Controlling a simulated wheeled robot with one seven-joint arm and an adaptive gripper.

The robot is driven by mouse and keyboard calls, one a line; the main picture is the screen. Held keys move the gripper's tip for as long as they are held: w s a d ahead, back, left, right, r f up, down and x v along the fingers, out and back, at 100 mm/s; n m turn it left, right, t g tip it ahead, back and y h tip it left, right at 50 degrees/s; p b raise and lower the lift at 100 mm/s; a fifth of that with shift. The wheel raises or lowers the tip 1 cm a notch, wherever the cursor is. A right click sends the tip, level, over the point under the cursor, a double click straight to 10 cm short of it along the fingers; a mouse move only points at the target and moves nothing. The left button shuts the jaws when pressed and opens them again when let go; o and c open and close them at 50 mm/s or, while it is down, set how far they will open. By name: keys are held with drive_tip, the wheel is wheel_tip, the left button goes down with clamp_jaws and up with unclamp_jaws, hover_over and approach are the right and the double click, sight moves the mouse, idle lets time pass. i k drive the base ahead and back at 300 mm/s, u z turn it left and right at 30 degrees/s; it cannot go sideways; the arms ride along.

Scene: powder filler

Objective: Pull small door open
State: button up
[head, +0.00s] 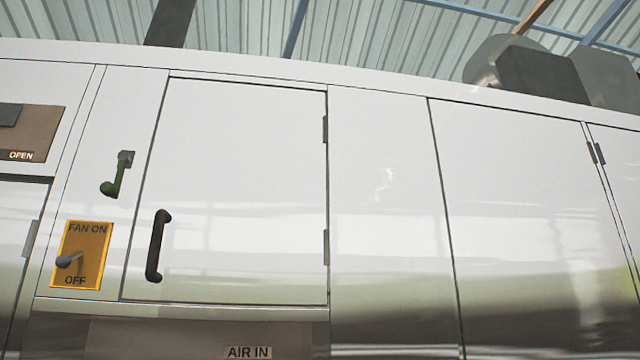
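The small door (245,180) is a pale metal panel left of the middle in the head view. It sits flush in its frame and looks closed. A dark vertical handle (156,246) is on its lower left side. Two dark hinges, an upper one (325,129) and a lower one (326,247), are on its right edge. My gripper is not in view, and nothing touches the door or its handle.
Left of the door are a green lever (113,181) and a yellow fan switch plate (82,256) with a protruding knob. An "AIR IN" label (248,352) is below. Smooth panels (385,200) lie to the right. No obstacle shows before the door.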

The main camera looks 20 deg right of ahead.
sight(233, 209)
drive_tip(key=z, duration=0.15)
drive_tip(key=k, duration=1.15)
drive_tip(key=u, duration=1.15)
drive_tip(key=i, duration=1.35)
drive_tip(key=z, duration=0.7)
drive_tip(key=i, duration=0.5)
drive_tip(key=z, duration=0.5)
